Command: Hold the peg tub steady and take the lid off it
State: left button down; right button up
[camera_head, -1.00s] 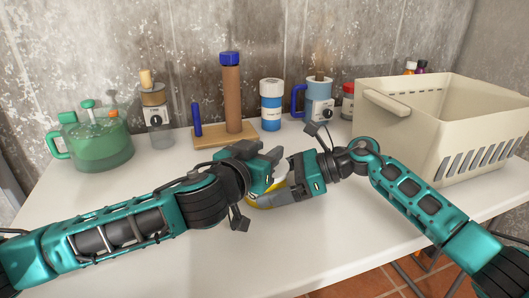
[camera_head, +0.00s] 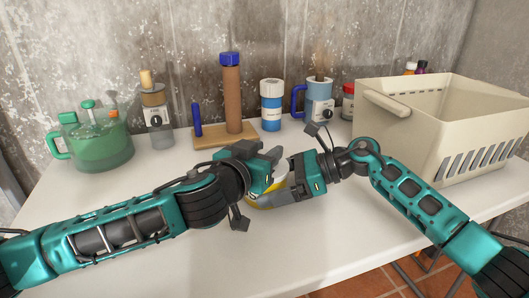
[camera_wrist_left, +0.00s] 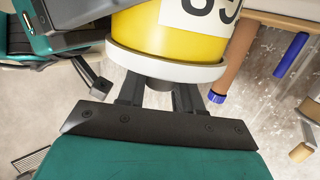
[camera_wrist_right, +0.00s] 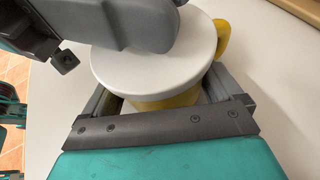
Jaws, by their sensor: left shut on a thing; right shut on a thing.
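The peg tub (camera_head: 263,203) is yellow and mostly hidden behind my grippers in the head view. Its yellow side with a dark number label shows in the left wrist view (camera_wrist_left: 165,35). The white lid (camera_wrist_right: 155,72) sits on the tub, with no clear gap seen. My left gripper (camera_head: 272,165) is over the lid, shut on it, apparently at a dark knob (camera_wrist_left: 160,82) between its fingers. My right gripper (camera_head: 283,193) is shut on the tub's body below the lid. A yellow handle (camera_wrist_right: 222,38) sticks out at the tub's side.
A cream basket (camera_head: 440,150) stands at the right. Along the wall are a green jug (camera_head: 100,150), a grey bottle (camera_head: 157,120), a wooden peg stand (camera_head: 232,100), a blue bottle (camera_head: 271,105) and a blue mug (camera_head: 318,102). The white table's (camera_head: 120,225) front left is clear.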

aim_at(264, 152)
pick_arm(q)
jog(key=shift+r, duration=0.25)
jog(key=shift+r, duration=0.9)
jog(key=shift+r, duration=2)
pick_arm(e)
jog(key=o, duration=1.2)
jog(key=shift+c, duration=0.2)
